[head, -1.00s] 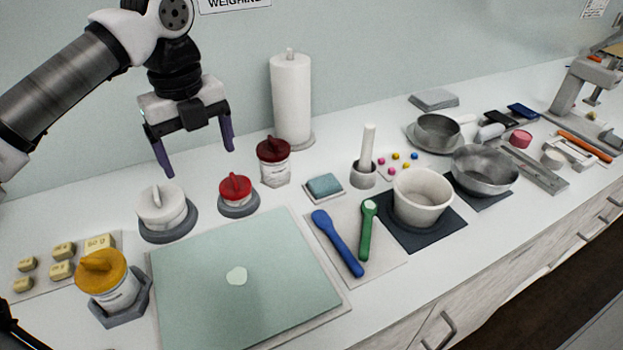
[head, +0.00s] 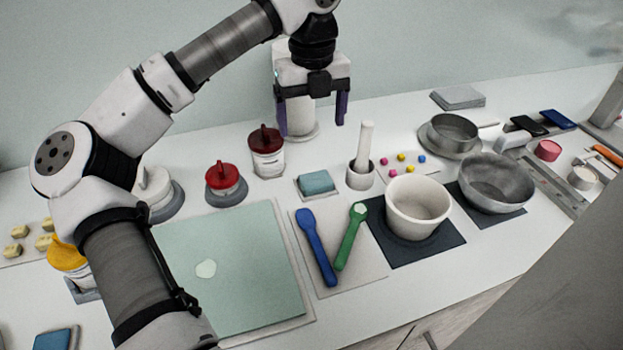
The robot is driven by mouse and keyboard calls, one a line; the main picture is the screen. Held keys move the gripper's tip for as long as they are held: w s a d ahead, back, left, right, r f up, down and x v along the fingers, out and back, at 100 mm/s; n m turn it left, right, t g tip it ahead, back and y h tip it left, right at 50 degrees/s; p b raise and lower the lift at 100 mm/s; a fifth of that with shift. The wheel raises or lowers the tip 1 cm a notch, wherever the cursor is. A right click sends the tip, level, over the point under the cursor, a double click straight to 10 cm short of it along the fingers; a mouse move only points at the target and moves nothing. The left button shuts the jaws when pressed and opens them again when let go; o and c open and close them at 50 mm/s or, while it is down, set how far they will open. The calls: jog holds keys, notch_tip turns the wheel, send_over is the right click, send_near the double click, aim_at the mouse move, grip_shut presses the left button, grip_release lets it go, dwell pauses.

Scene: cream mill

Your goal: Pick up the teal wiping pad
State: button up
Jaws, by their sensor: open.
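The teal wiping pad (head: 316,182) lies flat on a small light tray near the middle of the counter, between the dark-red-lidded jar and the mortar. My gripper (head: 312,129) is open and empty, fingers pointing down. In the picture it is above the pad and towards the wall, in front of the paper towel roll, which it mostly hides. Its exact height over the counter is hard to tell. A second blue-teal flat item (head: 55,339) shows at the bottom left edge, partly cut off.
The dark-red-lidded jar (head: 267,160) stands left of the pad; the mortar with upright pestle (head: 361,178) stands right.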

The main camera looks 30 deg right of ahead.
jog(key=p, duration=0.2)
send_over(316, 179)
notch_tip(316, 179, down, 9)
jog(key=shift+w+a+r, duration=0.1)
jog(key=shift+a+r, duration=0.05)
jog(key=shift+r, duration=0.05)
jog(key=shift+f+p, duration=0.9)
jog(key=shift+f, duration=1.75)
jog(key=shift+c, duration=0.5)
jog(key=c, duration=1)
